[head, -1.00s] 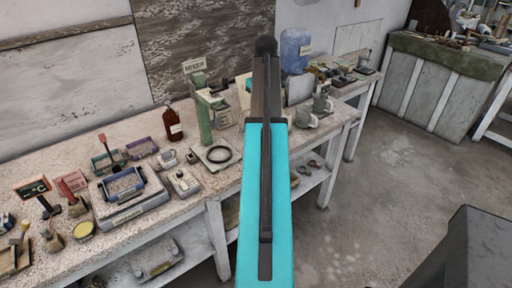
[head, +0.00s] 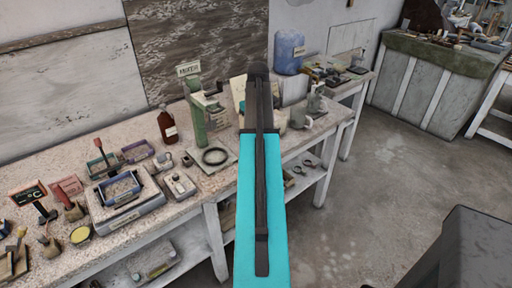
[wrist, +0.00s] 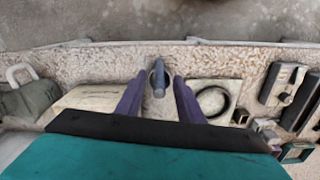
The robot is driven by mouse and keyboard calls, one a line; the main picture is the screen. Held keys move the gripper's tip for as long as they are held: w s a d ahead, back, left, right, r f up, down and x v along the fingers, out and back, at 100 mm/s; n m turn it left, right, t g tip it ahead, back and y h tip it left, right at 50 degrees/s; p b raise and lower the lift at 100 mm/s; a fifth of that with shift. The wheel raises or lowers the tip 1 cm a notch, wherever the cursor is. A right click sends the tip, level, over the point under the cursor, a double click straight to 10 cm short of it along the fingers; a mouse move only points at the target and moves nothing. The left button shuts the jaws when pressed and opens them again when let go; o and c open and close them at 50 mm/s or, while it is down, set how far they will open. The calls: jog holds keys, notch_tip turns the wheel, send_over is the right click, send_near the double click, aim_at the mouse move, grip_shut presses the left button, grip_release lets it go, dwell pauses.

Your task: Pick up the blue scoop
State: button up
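I cannot make out a blue scoop for certain in either view. In the wrist view, a blue-grey, handle-like piece (wrist: 158,77) stands up from a small round shape on the worktop; I cannot tell whether it is the scoop. My gripper (wrist: 158,92) is open, with its two purple fingers on either side of this piece and no clear contact. In the head view, my arm covers the spot under the gripper. A blue-rimmed tray (head: 120,188) of pale material sits on a white scale at the left.
A black ring (wrist: 213,101) lies on a pale plate beside the gripper. Grey mugs (head: 315,101) and a blue jug (head: 289,52) are to the right. The left worktop is crowded.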

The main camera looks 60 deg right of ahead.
jog(key=shift+f, duration=0.5)
jog(key=shift+s+f+p, duration=0.1)
jog(key=shift+f+p, duration=0.9)
jog(key=shift+f, duration=1.6)
grip_shut()
